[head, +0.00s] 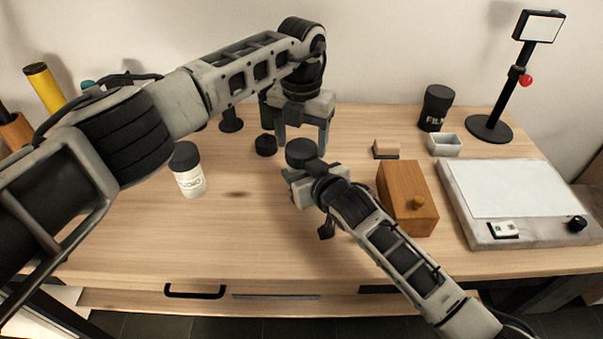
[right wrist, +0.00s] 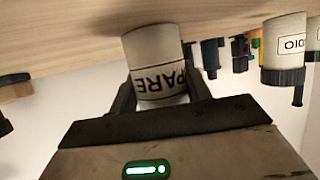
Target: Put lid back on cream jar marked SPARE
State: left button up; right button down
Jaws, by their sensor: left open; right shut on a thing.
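My right gripper (head: 303,185) is shut on the cream jar (right wrist: 157,60). In the right wrist view the picture is upside down and the jar's label reads "PARE", with its first letter cut off. A black, lid-like disc (head: 300,152) sits at the top of the jar in the head view; I cannot tell whether it is fully seated. My left gripper (head: 302,140) is open just above it, its fingers pointing down on either side. In the head view the gripper hides most of the jar's body.
A white jar with a black lid, labelled "...DIO" (head: 190,178), stands to the left. A wooden box (head: 407,205) and a light pad (head: 510,190) are to the right. The front left table is clear.

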pick_arm(q)
jog(key=shift+f, duration=1.05)
jog(key=c, duration=0.8)
jog(key=o, duration=1.1)
jog(key=shift+r, duration=0.1)
